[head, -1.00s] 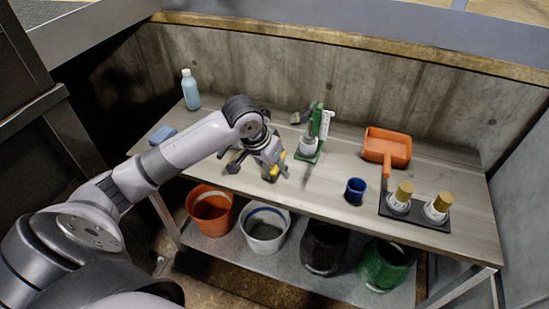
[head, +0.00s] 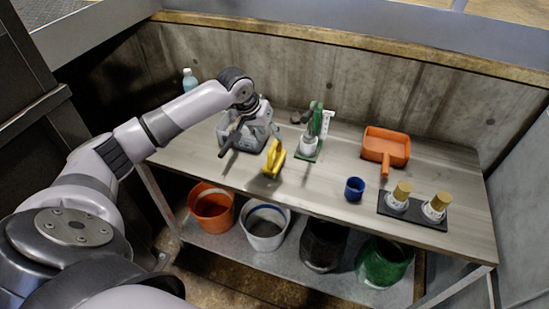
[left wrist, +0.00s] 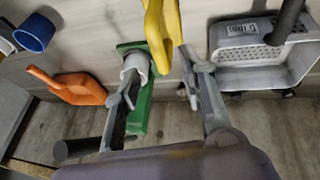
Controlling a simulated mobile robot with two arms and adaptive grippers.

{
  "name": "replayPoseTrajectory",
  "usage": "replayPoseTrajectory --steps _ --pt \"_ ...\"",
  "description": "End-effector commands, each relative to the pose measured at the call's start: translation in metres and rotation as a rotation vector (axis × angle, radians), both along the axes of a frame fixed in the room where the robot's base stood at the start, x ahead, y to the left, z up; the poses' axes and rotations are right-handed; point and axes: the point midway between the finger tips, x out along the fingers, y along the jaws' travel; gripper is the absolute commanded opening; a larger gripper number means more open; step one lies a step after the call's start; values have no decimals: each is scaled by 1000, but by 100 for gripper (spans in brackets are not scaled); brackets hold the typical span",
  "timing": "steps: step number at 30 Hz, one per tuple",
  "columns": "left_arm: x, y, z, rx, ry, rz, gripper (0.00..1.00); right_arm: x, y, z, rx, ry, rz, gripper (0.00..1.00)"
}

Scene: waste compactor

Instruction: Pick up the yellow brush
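The yellow brush (head: 274,158) is on the workbench, left of the green dispenser, with its yellow body standing up. My left gripper (head: 240,138) is above the bench, up and to the left of the brush in the head view. In the left wrist view the brush (left wrist: 163,25) shows at the top centre, partly cut off by the frame edge. The fingers of my left gripper (left wrist: 160,70) are spread wide, with no object clamped between them. My right gripper is in neither view.
A grey basket (left wrist: 265,65) is close behind my left gripper. A green dispenser stand (head: 308,148) stands right of the brush. An orange dustpan (head: 387,146), a blue cup (head: 354,189) and two gold-topped items on a black tray (head: 412,212) are further right. The bench front is clear.

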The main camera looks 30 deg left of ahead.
Motion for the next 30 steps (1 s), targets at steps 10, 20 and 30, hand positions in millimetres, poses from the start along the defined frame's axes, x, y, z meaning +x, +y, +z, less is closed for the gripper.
replayPoseTrajectory --steps 10,20,30 --pt "9 -4 -28 0 3 0 38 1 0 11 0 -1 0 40" --pt "22 -8 -63 2 -1 0 38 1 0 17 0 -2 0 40" --pt "22 -8 -64 2 -1 0 29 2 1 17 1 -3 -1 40"
